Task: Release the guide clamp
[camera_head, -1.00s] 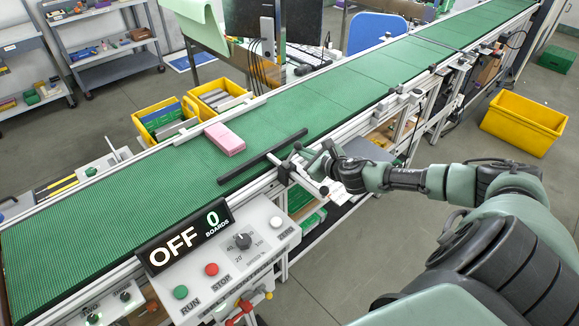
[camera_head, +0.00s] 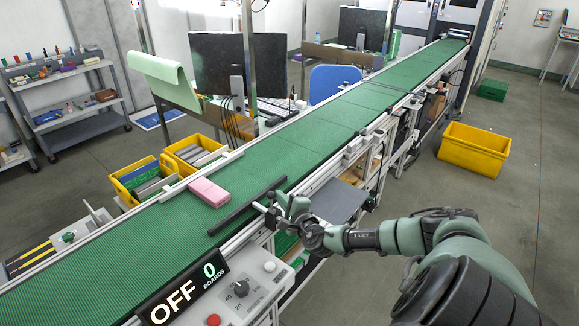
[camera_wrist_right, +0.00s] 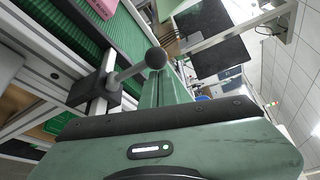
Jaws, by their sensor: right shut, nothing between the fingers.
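The guide clamp is a dark block with a metal lever ending in a black ball knob. In the wrist view the block (camera_wrist_right: 92,88) sits at the conveyor's side rail, and the knob (camera_wrist_right: 155,57) shows just beyond my fingers. The clamp (camera_head: 268,211) is partly hidden by my gripper in the head view. The black guide bar (camera_head: 235,212) lies along the green belt beside it. My right gripper (camera_head: 284,204) is shut and empty, close beside the lever; I cannot tell whether it touches it. Its fingers (camera_wrist_right: 166,85) also show in the wrist view. My left gripper is out of view.
A pink block (camera_head: 209,192) lies on the belt (camera_head: 110,262) near the far rail. The control panel (camera_head: 240,290) stands in front, its display (camera_head: 184,293) reading OFF and 0 boards. Yellow bins (camera_head: 140,180) stand behind the belt; another yellow bin (camera_head: 474,149) is on the floor at right.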

